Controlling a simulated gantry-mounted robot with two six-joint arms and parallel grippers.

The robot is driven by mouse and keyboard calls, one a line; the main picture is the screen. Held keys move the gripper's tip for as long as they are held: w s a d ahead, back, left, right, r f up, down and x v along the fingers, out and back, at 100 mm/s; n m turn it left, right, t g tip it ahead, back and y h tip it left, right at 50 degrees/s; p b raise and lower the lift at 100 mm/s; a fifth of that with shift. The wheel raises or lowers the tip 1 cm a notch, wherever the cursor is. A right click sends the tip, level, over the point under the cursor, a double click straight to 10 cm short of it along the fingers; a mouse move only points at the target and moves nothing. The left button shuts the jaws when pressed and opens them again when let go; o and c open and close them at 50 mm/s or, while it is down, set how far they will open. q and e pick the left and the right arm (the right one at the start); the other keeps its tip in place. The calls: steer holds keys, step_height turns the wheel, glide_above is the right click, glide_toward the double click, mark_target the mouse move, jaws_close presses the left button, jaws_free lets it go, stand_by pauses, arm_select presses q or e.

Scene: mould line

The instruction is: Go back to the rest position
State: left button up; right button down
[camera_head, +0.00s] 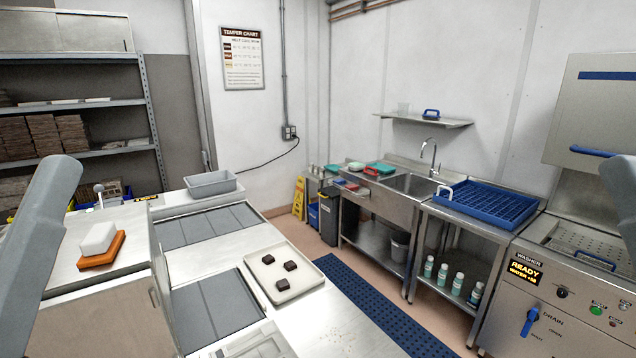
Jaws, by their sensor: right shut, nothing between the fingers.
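A grey link of my left arm (40,240) rises along the left edge. A grey part of my right arm (622,195) shows at the right edge, in front of the washer. I cannot make out the fingertips of either gripper. The right gripper is shut with nothing in it. Neither visible arm part appears to touch anything on the counters.
A pale tray (287,296) with several dark chocolate pieces lies on the counter. A grey bin (210,184) stands behind. A white block (98,238) sits on an orange base (100,256) at left. A blue rack (487,203) is by the sink (408,183); the washer (550,310) is at right.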

arm_select(q)
step_height(320, 180, up, 26)
steer(key=p, duration=2.2)
steer(key=shift+h+p, duration=0.3)
steer(key=shift+p, duration=0.05)
steer(key=o, duration=0.4)
steer(key=shift+f, duration=0.3)
steer(key=shift+c, duration=0.2)
